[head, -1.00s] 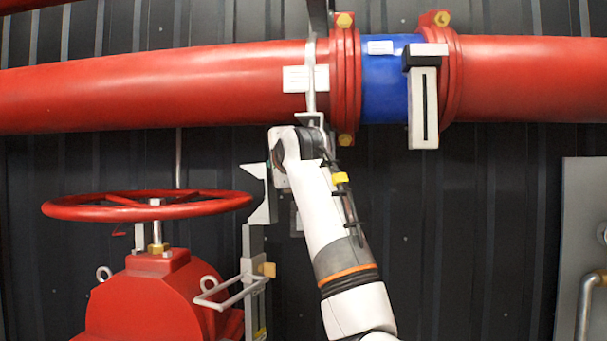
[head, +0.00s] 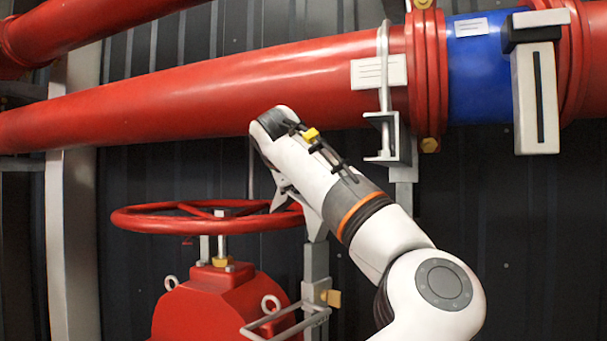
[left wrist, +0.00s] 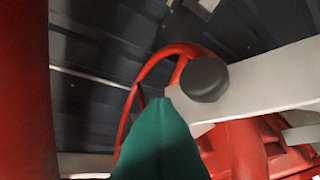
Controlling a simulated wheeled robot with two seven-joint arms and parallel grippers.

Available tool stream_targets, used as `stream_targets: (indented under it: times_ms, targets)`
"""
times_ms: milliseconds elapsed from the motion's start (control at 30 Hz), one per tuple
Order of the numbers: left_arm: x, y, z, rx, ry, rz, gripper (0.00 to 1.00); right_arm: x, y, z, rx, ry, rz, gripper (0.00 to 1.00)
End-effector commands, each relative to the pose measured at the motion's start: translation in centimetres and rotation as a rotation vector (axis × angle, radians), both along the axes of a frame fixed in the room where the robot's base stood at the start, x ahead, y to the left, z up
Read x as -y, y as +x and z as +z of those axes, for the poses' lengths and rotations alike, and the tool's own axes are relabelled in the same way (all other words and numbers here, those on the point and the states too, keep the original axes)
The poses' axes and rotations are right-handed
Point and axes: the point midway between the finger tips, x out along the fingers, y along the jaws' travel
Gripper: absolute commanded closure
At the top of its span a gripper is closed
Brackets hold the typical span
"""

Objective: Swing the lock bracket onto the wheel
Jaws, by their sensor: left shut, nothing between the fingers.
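The red handwheel (head: 150,221) lies flat above the red valve body (head: 205,305). The grey lock bracket (head: 283,195) stands on a square post (head: 316,264) at the wheel's right side. Its pointed end overlaps the right rim in the head view; I cannot tell whether it touches. My left arm crosses in front and hides part of the bracket and its own gripper. In the left wrist view, my left gripper (left wrist: 160,130) shows as shut green fingers, empty, beside a pale plate (left wrist: 270,82) with a black knob (left wrist: 204,79). The wheel rim (left wrist: 150,70) curves behind. My right gripper is out of view.
A large red pipe (head: 200,85) with a blue section (head: 480,75) runs above the wheel. A grey pipe clamp (head: 390,150) hangs beside my forearm. A thin handle frame (head: 285,322) sticks out low by the post. The dark ribbed wall is behind.

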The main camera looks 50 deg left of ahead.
Motion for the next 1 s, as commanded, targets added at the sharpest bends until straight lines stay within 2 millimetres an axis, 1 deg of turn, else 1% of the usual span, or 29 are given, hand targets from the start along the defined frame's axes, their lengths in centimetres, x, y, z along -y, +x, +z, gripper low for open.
stream_targets:
  times_ms: [100,233,400,700,1000]
  targets:
    - [-1.3,-0.4,-0.7,0.006,-0.017,0.001,1.0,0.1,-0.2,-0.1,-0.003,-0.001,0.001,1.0]
    - [-2.5,-0.7,-1.7,0.033,-0.129,-0.001,1.0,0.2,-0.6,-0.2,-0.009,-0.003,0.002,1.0]
    - [-3.7,-0.9,-3.0,0.032,-0.13,0.001,1.0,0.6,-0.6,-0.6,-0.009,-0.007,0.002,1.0]
    - [-4.7,-1.1,-4.2,0.031,-0.128,-0.001,1.0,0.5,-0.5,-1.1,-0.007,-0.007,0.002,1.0]
    - [-4.9,-1.2,-4.5,0.031,-0.127,0.001,1.0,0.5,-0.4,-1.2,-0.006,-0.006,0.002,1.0]
